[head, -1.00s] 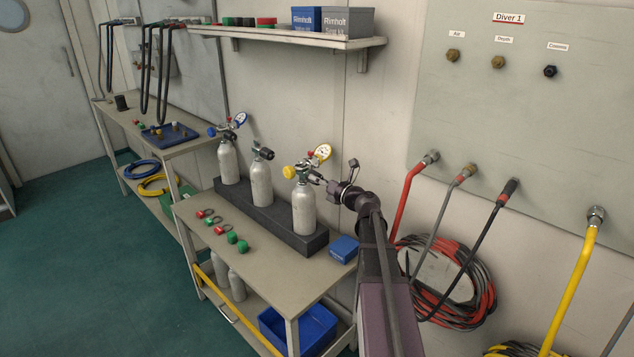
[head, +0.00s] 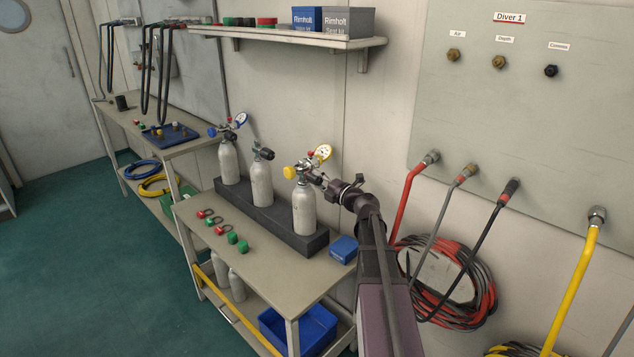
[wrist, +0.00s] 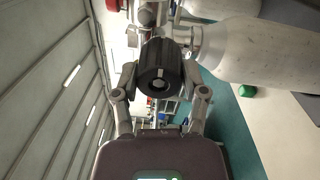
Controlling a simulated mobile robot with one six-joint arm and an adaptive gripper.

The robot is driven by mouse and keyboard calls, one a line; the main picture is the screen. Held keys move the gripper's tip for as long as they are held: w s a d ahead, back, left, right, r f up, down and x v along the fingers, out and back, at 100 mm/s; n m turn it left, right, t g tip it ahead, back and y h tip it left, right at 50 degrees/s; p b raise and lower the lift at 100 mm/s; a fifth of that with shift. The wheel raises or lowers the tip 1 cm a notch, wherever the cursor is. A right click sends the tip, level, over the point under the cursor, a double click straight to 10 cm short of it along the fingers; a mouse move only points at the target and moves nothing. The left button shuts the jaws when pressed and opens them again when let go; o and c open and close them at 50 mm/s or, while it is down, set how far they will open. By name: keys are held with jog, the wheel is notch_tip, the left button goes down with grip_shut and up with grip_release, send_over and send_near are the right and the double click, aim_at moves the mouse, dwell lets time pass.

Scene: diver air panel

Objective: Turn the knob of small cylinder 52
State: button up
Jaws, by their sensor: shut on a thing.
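Three small silver cylinders stand upright in a row on a dark block; no number on them is readable. My gripper (head: 322,181) is at the valve of the right-hand cylinder (head: 304,213), which carries a yellow knob (head: 290,172) and a white-faced gauge (head: 323,152). In the wrist view the black ribbed valve knob (wrist: 160,66) sits between my two fingers (wrist: 160,86), which are shut on its sides. The cylinder's pale body (wrist: 265,52) lies to the right there. In the head view my gripper mostly hides this knob.
The middle cylinder (head: 261,182) and left cylinder (head: 228,162) stand beside it on the dark block (head: 283,229). A blue box (head: 344,248) and red and green caps lie on the bench (head: 270,268). A shelf (head: 300,39) hangs above. Hoses hang from the panel (head: 530,130) at right.

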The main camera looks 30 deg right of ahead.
dwell(0.3)
jog(key=o, duration=1.2)
jog(key=shift+c, duration=0.2)
jog(key=shift+w, duration=0.1)
jog(key=shift+f, duration=0.1)
